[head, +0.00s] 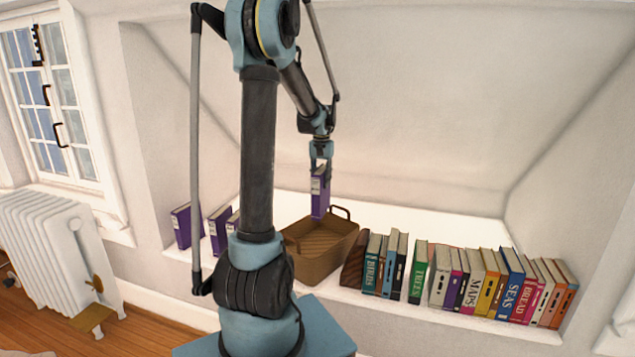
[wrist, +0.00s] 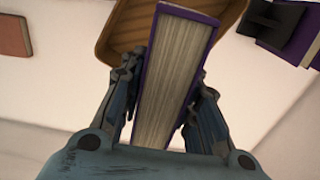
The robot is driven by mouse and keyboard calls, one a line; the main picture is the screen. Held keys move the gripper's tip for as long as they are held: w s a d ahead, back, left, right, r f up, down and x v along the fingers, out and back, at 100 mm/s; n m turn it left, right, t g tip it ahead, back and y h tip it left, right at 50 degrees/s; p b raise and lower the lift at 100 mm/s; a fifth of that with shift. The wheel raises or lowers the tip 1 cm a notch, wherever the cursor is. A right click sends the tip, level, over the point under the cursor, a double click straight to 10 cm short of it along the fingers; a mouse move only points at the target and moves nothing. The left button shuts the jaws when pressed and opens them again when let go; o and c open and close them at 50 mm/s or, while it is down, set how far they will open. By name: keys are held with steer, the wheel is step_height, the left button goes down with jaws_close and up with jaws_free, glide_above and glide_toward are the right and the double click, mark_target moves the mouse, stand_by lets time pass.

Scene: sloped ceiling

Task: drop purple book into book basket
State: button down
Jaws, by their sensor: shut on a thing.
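The purple book (head: 320,194) hangs upright from my gripper (head: 320,168), which is shut on its upper end. In the head view the book is above the brown book basket (head: 325,262), and its lower end overlaps the basket's back part. In the wrist view the book (wrist: 175,75) lies between the two fingers (wrist: 165,95), pages facing the camera. The basket (wrist: 117,32) shows behind the book there. My arm hides the basket's left end in the head view. I cannot tell whether the book's lower end is below the rim.
More purple books (head: 218,228) stand left of my arm on the white shelf (head: 455,222). A row of books (head: 470,282) stands right of the basket, close to it. A radiator (head: 50,245) and a window (head: 50,105) are at the left. The shelf behind the row is clear.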

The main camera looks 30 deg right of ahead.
mark_target(320, 169)
steer(key=shift+f, duration=0.15)
steer(key=shift+f, duration=2.85)
steer(key=c, duration=1.1)
jaws_free()
step_height(320, 169, up, 12)
steer(key=shift+f, duration=0.1)
steer(key=shift+a, duration=0.15)
